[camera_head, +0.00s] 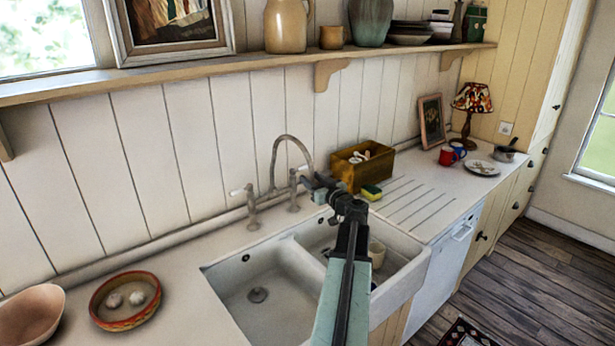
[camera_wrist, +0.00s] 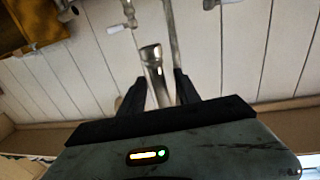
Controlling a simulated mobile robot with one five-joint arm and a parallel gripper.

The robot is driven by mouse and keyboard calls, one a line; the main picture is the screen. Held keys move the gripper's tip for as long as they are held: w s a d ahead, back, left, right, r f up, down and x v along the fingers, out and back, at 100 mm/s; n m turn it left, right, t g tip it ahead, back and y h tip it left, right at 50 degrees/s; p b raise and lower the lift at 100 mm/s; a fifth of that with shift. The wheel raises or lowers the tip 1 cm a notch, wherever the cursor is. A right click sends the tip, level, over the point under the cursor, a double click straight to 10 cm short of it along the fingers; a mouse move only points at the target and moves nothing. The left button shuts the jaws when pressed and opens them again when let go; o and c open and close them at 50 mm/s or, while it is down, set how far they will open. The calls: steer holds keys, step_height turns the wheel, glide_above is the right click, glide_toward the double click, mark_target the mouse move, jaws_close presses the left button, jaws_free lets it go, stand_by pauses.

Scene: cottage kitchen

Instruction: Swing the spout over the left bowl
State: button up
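The chrome spout (camera_head: 285,138) rises behind the sink and arches to the right; its outlet end hangs by my gripper, towards the right bowl's side. The left bowl (camera_head: 230,283) is empty, with a round drain. The right bowl (camera_head: 318,238) is partly hidden by my arm. My gripper (camera_head: 308,181) is at the spout's outlet end. In the wrist view, the spout's end (camera_wrist: 152,60) lies between the two dark fingers of my gripper (camera_wrist: 161,78). The fingers stand apart with narrow gaps showing beside the tube; contact is unclear.
White-handled taps (camera_head: 250,205) flank the spout's base. A cream cup (camera_head: 376,253) is in the right bowl. A wooden box (camera_head: 350,172) and a sponge (camera_head: 371,192) stand right of the gripper. A shelf (camera_head: 250,62) runs above. A dish (camera_head: 125,301) sits left.

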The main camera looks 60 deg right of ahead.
steer(key=x, duration=0.3)
jaws_close()
